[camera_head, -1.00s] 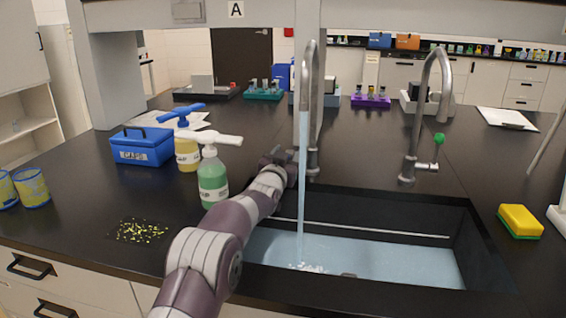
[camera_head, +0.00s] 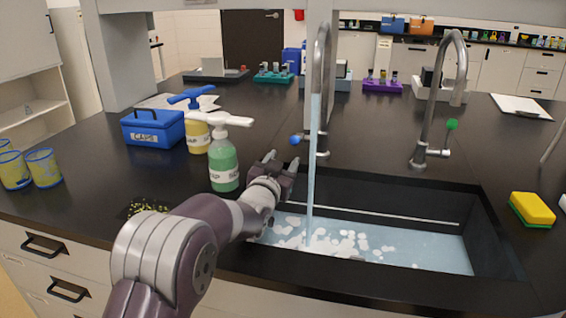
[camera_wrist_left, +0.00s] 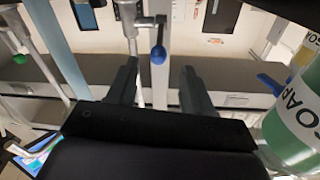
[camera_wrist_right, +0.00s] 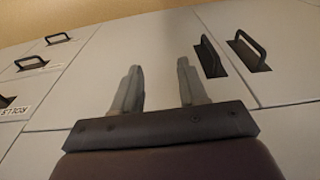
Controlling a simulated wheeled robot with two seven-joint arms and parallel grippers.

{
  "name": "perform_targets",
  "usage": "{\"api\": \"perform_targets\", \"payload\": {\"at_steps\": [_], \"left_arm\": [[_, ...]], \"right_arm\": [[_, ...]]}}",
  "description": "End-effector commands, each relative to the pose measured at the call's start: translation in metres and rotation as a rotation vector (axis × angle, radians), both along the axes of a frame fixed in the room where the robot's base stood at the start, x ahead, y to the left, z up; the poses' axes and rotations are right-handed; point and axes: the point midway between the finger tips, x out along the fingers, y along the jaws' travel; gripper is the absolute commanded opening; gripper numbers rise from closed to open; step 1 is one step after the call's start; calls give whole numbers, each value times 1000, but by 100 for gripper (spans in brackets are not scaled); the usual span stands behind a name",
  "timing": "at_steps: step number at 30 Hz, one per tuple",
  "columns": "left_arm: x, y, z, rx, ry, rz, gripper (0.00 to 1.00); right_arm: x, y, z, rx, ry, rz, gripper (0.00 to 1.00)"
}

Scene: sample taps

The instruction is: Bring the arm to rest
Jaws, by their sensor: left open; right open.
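My left gripper (camera_head: 281,163) is open and empty, above the counter near the sink's back left corner, right of the green soap bottle (camera_head: 223,165). In the left wrist view its fingers (camera_wrist_left: 158,85) stand apart, with the blue tap knob (camera_wrist_left: 158,55) seen between them, apart from both. The blue knob also shows in the head view (camera_head: 295,139) beside the left tap (camera_head: 320,90). Water runs from this tap into the sink. My right gripper (camera_wrist_right: 160,85) is open and empty, facing the cabinet drawers in the right wrist view; it is out of the head view.
The sink (camera_head: 490,235) holds water with white foam patches. A second tap (camera_head: 432,100) with a green knob (camera_head: 452,124) stands to the right. A yellow sponge (camera_head: 532,208), blue box (camera_head: 153,127) and yellow soap bottle (camera_head: 197,135) stand on the counter. Drawer handles (camera_wrist_right: 248,48) stick out.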

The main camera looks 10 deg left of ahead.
Motion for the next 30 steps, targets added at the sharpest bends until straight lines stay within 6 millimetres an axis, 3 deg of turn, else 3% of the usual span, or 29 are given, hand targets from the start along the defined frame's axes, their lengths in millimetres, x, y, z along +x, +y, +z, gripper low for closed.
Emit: {"api": "perform_targets", "payload": {"at_steps": [2,4,7,8,9,12,15,18,22,30], "left_arm": [[-2,0,6,-2,24,3,51],[-12,2,20,-13,121,15,51],[-55,7,38,-45,410,53,51],[-76,8,41,-56,517,67,51],[-111,8,41,-66,675,84,51],[-207,8,31,-78,1029,120,51],[-283,7,31,-85,1271,147,51],[-333,7,31,-86,1420,163,51],[-359,6,28,-86,1499,171,51],[-360,6,25,-86,1503,172,51]], "right_arm": [[0,0,10,0,0,0,43],[0,0,39,0,1,0,43],[0,0,105,0,0,0,43],[0,0,126,0,-1,0,43],[0,0,154,0,-1,0,43],[1,0,202,0,-2,0,43],[0,0,229,0,-1,0,43],[0,0,242,0,0,0,43],[0,0,244,0,1,0,43],[0,0,241,0,1,0,43]]}}
